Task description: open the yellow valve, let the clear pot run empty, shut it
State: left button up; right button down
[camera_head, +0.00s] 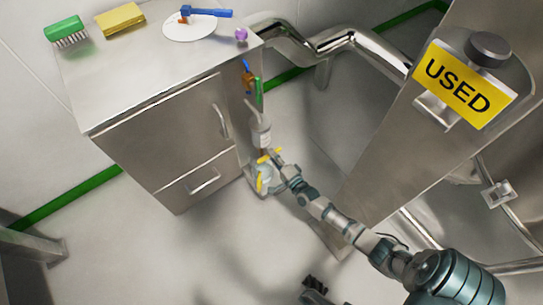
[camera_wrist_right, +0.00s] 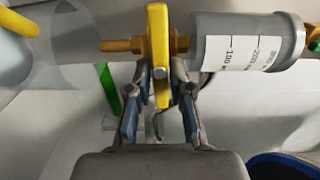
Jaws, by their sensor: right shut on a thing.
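The clear pot (camera_head: 261,135) hangs beside the steel cabinet. In the right wrist view the pot (camera_wrist_right: 248,42) lies sideways, with printed volume marks; its liquid level cannot be told. A brass stem joins it to the yellow valve (camera_wrist_right: 158,45), whose handle stands crosswise to the stem. My right gripper (camera_head: 272,157) is at the valve below the pot. In the wrist view its fingers (camera_wrist_right: 161,88) are shut on the yellow handle, one on each side. A clear vessel (camera_wrist_right: 75,40) with a yellow handle is at the stem's other end. My left gripper is not in view.
The cabinet top (camera_head: 150,75) holds a green brush (camera_head: 66,30), a yellow sponge (camera_head: 120,20) and a white disc (camera_head: 190,27) with a blue-handled tool. Steel pipes (camera_head: 345,40) run behind. A steel column with a USED sign (camera_head: 458,85) stands right.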

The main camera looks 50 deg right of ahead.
jog(key=shift+s+d+f, duration=0.15)
jog(key=shift+d+f, duration=0.1)
jog(key=c, duration=1.3)
grip_release()
jog(key=shift+o, duration=1.3)
jog(key=v, duration=1.1)
jog(key=shift+s, duration=0.4)
jog(key=shift+a, duration=0.2)
